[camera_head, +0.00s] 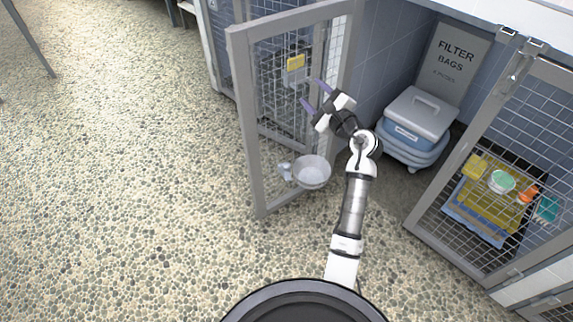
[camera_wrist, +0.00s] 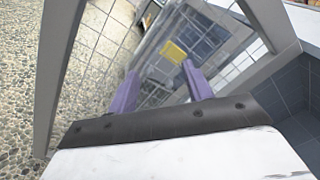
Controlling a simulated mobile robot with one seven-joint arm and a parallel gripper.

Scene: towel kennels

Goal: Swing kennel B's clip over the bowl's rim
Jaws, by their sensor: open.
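A pale round bowl (camera_head: 312,172) sits low against the mesh of the open kennel door (camera_head: 240,110). A small light fitting (camera_head: 286,171) is at the bowl's left side; it may be the clip, but it is too small to tell whether it lies over the rim. No letter B is readable. My gripper (camera_head: 313,96) is open and empty, higher up than the bowl and apart from it. In the wrist view its two purple fingers (camera_wrist: 162,85) point toward door mesh and a yellow label (camera_wrist: 174,52). The bowl is not seen there.
The yellow label also shows in the head view (camera_head: 296,63). Pebbled floor (camera_head: 130,180) at left is clear.

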